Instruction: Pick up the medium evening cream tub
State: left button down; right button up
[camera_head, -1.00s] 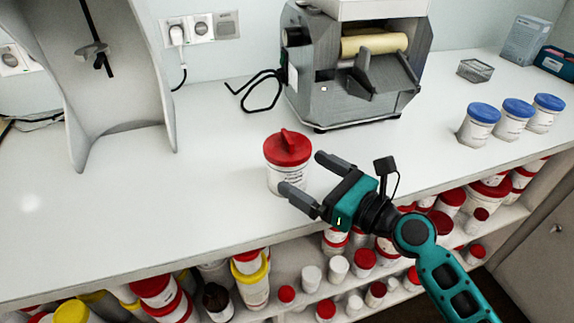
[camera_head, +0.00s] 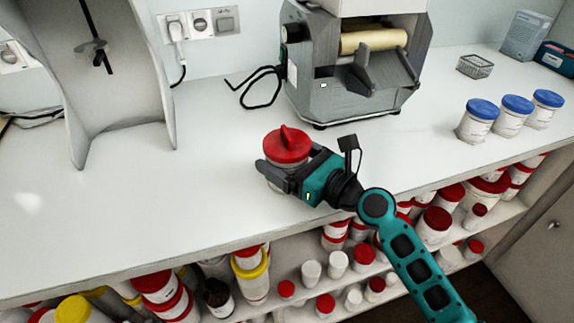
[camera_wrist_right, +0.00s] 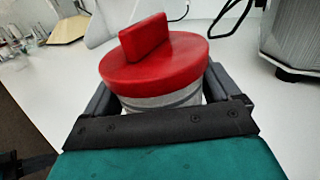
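A white tub with a red lid and raised red grip (camera_head: 287,146) stands upright on the white counter. No label name can be read, so I cannot tell that it is the medium evening cream tub. My right gripper (camera_head: 282,172) is around the tub's body below the lid, one finger on each side. The lid (camera_wrist_right: 155,62) fills the middle of the right wrist view, with the fingers (camera_wrist_right: 160,100) spread wide on both sides of the body. The lid partly hides the fingers, and firm contact is not clear. My left gripper is not in view.
A grey roller mill (camera_head: 352,70) stands behind the tub, with a black cable beside it. Several blue-lidded tubs (camera_head: 512,115) stand at the right, near a small wire basket (camera_head: 474,66). A shelf below holds many jars. The counter (camera_head: 190,215) left of the tub is clear.

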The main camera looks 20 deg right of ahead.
jog(key=c, duration=0.8)
jog(key=shift+r, duration=0.1)
